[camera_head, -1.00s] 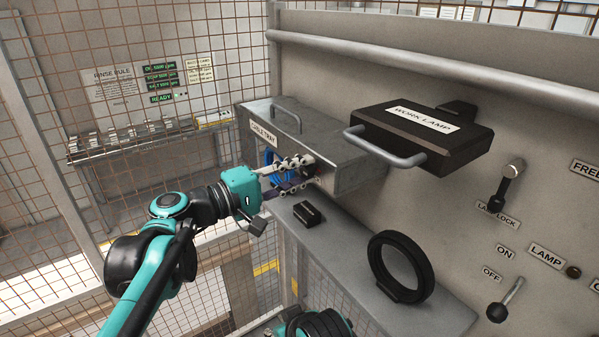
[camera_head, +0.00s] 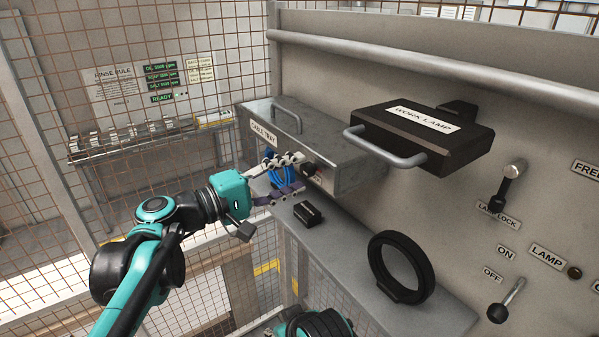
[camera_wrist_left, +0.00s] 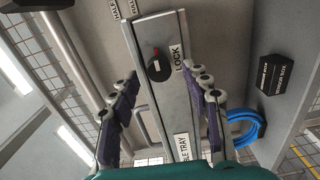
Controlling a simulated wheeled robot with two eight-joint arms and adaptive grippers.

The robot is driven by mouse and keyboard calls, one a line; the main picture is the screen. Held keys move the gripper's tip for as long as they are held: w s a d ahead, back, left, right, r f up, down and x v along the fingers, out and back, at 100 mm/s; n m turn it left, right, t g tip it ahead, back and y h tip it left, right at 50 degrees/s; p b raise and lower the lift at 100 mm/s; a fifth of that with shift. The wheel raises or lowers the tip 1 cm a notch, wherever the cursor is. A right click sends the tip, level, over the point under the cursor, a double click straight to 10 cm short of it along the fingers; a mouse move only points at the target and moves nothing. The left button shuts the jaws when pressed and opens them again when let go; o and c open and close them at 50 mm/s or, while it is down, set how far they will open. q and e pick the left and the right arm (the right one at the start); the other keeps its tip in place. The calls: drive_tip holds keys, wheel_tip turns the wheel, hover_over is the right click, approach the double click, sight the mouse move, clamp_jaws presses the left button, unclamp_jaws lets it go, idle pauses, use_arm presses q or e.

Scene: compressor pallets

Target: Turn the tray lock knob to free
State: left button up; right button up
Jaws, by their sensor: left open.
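The tray lock knob (camera_wrist_left: 159,67) is a round black knob with a red mark and a pale stripe, on the front of the grey cable tray (camera_wrist_left: 146,32). A LOCK label (camera_wrist_left: 177,58) is beside it. In the head view the knob (camera_head: 309,169) shows as a small dark shape just beyond my left fingertips. My left gripper (camera_head: 299,174) is open and empty, facing the tray front. In the left wrist view its fingers (camera_wrist_left: 168,84) stand either side of the knob's line, apart from it. My right gripper is not in view.
A blue cable coil (camera_head: 281,176) shows behind my left fingers. A shelf (camera_head: 345,262) below holds a small black block (camera_head: 308,214) and a black ring (camera_head: 400,266). A black work lamp (camera_head: 424,138) with a grey handle juts out at right. Mesh fencing stands at left.

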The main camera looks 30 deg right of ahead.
use_arm(q)
drive_tip(key=a, duration=1)
drive_tip(key=shift+s, duration=0.4)
